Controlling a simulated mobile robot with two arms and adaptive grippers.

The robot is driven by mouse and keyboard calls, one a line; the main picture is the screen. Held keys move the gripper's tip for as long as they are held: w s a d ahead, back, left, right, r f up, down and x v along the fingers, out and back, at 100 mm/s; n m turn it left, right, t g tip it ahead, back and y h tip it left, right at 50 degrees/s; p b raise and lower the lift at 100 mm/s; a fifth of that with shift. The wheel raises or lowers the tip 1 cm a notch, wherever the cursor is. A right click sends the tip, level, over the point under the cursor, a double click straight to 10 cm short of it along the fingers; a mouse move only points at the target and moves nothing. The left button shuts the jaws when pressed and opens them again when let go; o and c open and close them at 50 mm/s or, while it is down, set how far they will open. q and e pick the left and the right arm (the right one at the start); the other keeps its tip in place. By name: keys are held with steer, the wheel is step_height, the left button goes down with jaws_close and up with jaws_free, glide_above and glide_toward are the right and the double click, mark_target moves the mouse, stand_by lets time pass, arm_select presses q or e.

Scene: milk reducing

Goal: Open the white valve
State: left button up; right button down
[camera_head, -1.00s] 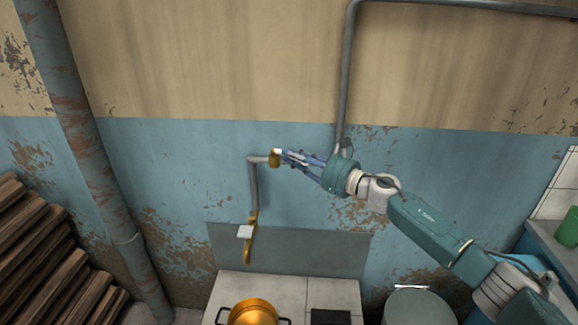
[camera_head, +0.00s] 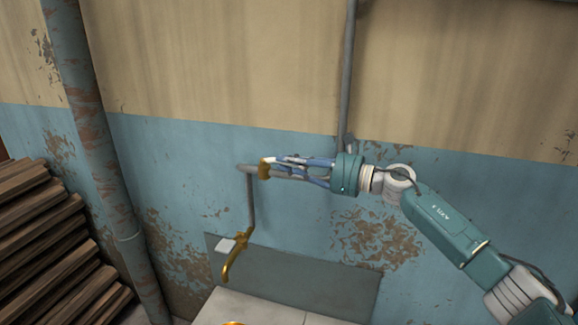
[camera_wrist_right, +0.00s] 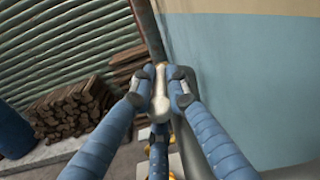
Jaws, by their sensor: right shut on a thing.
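The white valve handle shows in the right wrist view (camera_wrist_right: 160,98), between the two blue fingers. Its brass body (camera_head: 264,169) sits on the grey wall pipe, at the left tip of my right gripper in the head view. My right gripper (camera_head: 281,165) comes in from the right, nearly level, and is shut on the white valve handle. Its fingers hide most of the handle in the head view. My left gripper is in neither view.
Below, a brass tap (camera_head: 234,262) with a white square piece hangs over white tiles (camera_head: 240,307). A thick rusty pipe (camera_head: 100,150) and stacked firewood (camera_head: 45,225) stand at the left. A vertical grey pipe (camera_head: 347,80) runs up the wall behind my right gripper.

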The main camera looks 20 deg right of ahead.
steer(key=shift+w+d+r, duration=0.1)
steer(key=shift+d, duration=0.05)
steer(key=c, duration=1.8)
jaws_free()
steer(key=v, duration=1.2)
